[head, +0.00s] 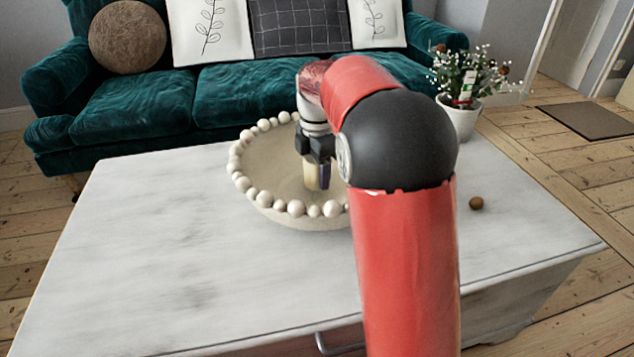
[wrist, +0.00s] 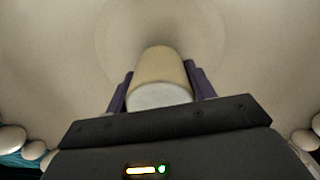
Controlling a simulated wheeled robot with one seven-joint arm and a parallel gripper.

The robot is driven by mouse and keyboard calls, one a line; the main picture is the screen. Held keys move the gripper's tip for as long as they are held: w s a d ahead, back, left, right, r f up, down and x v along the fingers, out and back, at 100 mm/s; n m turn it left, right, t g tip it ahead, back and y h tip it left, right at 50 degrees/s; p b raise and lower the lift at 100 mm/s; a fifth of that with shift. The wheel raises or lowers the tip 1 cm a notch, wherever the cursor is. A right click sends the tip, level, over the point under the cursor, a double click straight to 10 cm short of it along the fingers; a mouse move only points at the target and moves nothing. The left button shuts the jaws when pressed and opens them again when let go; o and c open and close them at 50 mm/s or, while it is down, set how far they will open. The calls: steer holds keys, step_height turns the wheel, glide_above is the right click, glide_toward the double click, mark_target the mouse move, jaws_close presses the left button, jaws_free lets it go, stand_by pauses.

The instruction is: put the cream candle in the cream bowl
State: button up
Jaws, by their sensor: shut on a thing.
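The cream bowl (head: 262,178) stands on the white table, its rim set with round cream beads. My gripper (head: 318,178) is over the inside of the bowl, pointing down. It is shut on the cream candle (wrist: 162,78), which shows between the two purple fingers in the wrist view. In the head view a small part of the candle (head: 311,176) shows beside a finger. The bowl's inner wall (wrist: 230,50) fills the wrist view around the candle. I cannot tell whether the candle's lower end touches the bowl's bottom.
The white table (head: 150,250) is clear to the left of the bowl. A small brown ball (head: 476,203) lies on its right side. A potted plant (head: 462,120) stands at the back right. A green sofa (head: 140,105) is behind the table.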

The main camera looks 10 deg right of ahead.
mark_target(317, 181)
steer(key=shift+f, duration=1.5)
steer(key=shift+f, duration=0.1)
steer(key=o, duration=1.1)
